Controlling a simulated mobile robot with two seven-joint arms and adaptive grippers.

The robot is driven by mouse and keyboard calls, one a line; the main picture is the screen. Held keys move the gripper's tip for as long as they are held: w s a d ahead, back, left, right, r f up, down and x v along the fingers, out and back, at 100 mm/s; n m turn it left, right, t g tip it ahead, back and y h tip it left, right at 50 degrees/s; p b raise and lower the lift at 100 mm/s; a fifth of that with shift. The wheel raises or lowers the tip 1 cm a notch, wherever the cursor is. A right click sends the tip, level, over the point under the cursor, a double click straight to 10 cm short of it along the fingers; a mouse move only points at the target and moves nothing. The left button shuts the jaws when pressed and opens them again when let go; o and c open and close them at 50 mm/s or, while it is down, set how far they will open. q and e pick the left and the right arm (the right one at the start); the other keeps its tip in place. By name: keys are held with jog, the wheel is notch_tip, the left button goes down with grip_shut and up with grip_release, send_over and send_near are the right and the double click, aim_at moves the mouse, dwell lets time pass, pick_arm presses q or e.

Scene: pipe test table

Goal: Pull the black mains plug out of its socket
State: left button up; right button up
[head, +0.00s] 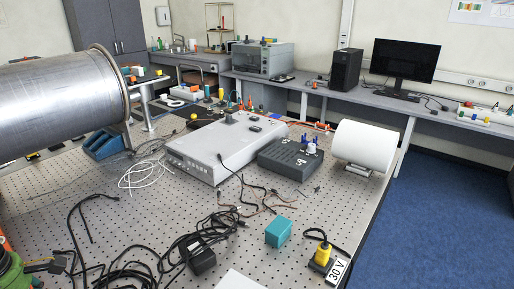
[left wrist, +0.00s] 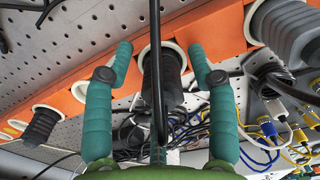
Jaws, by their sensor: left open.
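In the left wrist view an orange socket strip (left wrist: 222,30) crosses the picture at a slant, with white-rimmed round sockets. A black ribbed mains plug (left wrist: 172,82) sits in the middle socket, its black cable running towards the camera. My left gripper (left wrist: 160,55) has two teal padded fingers, spread open on either side of this plug. Gaps show between fingers and plug, so neither appears to touch it. In the head view only a green part of my left gripper shows at the lower left edge; its fingertips are not clear. My right gripper is not in view.
Other dark plugs sit in the strip to the left (left wrist: 42,125) and right (left wrist: 285,28). Blue and yellow cables (left wrist: 268,130) tangle at the right. In the head view black cables (head: 130,270) and a black adapter (head: 200,257) lie on the perforated table (head: 60,190).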

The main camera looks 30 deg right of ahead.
pick_arm(q)
grip_shut()
jog(key=shift+r, duration=0.15)
jog(key=shift+d+r+p, duration=0.15)
jog(key=shift+r+p, duration=0.5)
jog(key=shift+r, duration=0.3)
jog(key=shift+r+p, duration=0.85)
jog(key=shift+r, duration=0.6)
